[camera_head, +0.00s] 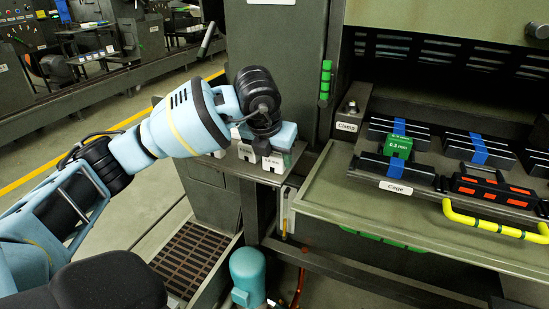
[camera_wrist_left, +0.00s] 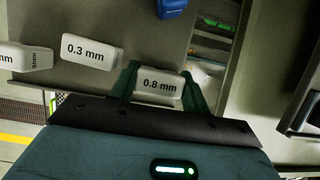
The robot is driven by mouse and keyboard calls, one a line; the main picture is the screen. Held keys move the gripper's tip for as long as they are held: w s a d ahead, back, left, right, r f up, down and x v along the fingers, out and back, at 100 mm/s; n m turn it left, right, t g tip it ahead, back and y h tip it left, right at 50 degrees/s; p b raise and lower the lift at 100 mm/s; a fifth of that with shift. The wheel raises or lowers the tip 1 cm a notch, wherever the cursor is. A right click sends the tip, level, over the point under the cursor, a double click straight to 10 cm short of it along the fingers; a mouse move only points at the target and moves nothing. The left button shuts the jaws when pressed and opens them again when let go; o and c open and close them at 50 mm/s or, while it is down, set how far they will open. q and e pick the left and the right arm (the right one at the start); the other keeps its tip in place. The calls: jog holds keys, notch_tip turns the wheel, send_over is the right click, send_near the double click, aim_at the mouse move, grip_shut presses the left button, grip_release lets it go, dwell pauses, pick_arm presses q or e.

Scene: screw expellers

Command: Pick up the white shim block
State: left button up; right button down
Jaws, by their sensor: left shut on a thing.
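A white shim block marked 0.8 mm (camera_wrist_left: 160,84) sits between the two green fingers of my left gripper (camera_wrist_left: 161,92) in the left wrist view. The gripper is shut on it. To its left are a white block marked 0.3 mm (camera_wrist_left: 88,52) and a partly cut-off white block with the word Shim (camera_wrist_left: 24,57). In the head view, my left gripper (camera_head: 281,150) is over the small ledge, at the right end of the white blocks (camera_head: 247,153). I cannot tell whether the held block is clear of the ledge. My right gripper is out of view.
Right of the ledge, a grey tray labelled Cage (camera_head: 330,196) holds dark blocks with blue bands, a green block (camera_head: 398,145) and an orange-and-black piece (camera_head: 492,189). A yellow handle (camera_head: 490,226) is at its front. A blue item (camera_wrist_left: 172,8) shows in the wrist view.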

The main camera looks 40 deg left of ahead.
aim_at(274, 155)
pick_arm(q)
jog(key=v, duration=0.3)
jog(key=shift+w+r, duration=0.2)
jog(key=shift+w, duration=0.1)
jog(key=s+d, duration=0.3)
jog(key=s, duration=0.4)
jog(key=s+d+r, duration=0.1)
jog(key=s+d, duration=0.2)
jog(key=s, duration=0.4)
jog(key=shift+d+r+b, duration=0.2)
jog(key=shift+r+b, duration=0.05)
jog(key=shift+b, duration=0.1)
